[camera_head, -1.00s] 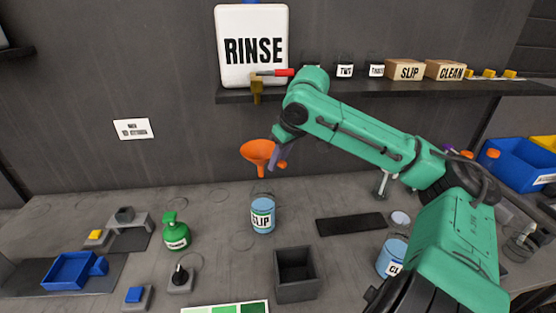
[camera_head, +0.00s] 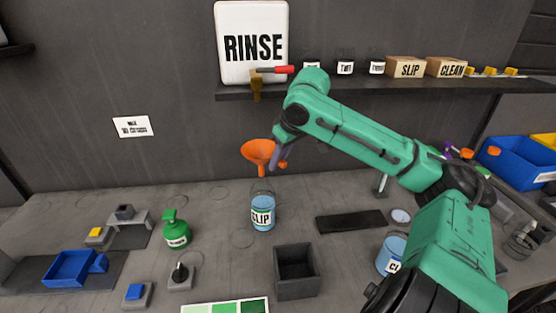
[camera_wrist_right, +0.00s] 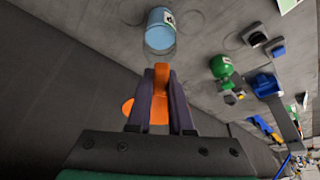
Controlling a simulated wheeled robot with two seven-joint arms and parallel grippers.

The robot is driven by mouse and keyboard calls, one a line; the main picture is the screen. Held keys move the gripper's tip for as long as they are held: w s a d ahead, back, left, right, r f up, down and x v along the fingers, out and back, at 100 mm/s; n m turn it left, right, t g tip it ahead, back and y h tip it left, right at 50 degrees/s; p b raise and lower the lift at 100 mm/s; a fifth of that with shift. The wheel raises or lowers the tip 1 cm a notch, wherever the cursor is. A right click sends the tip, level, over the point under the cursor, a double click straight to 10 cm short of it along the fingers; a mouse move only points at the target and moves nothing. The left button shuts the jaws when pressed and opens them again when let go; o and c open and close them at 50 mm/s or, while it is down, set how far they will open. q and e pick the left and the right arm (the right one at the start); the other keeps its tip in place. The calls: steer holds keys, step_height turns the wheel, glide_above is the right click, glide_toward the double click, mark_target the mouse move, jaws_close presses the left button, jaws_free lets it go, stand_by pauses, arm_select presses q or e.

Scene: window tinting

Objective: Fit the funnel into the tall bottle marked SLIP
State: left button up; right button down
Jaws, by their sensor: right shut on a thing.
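The orange funnel (camera_head: 258,150) is held up in the air above and behind the tall blue SLIP bottle (camera_head: 262,213), with a clear gap between them. My right gripper (camera_head: 277,157) is shut on the funnel, seen at its right side. In the right wrist view the gripper (camera_wrist_right: 161,98) has its two dark fingers on an orange part of the funnel (camera_wrist_right: 159,78). The bottle (camera_wrist_right: 159,28) stands beyond the fingertips there, upright on the bench in the head view. My left gripper is in neither view.
A green spray bottle (camera_head: 175,229) stands left of the SLIP bottle. A dark open box (camera_head: 296,272) is in front, and a black mat (camera_head: 351,222) lies to the right. A second blue container (camera_head: 390,255) is partly behind my arm. The shelf (camera_head: 350,93) with the RINSE jug (camera_head: 253,46) is above.

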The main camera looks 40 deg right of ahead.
steer(key=shift+f, duration=0.1)
step_height(320, 180, down, 4)
steer(key=b, duration=0.3)
steer(key=shift+f, duration=0.15)
stand_by(0.9)
steer(key=c, duration=0.7)
jaws_free()
steer(key=shift+c, duration=0.2)
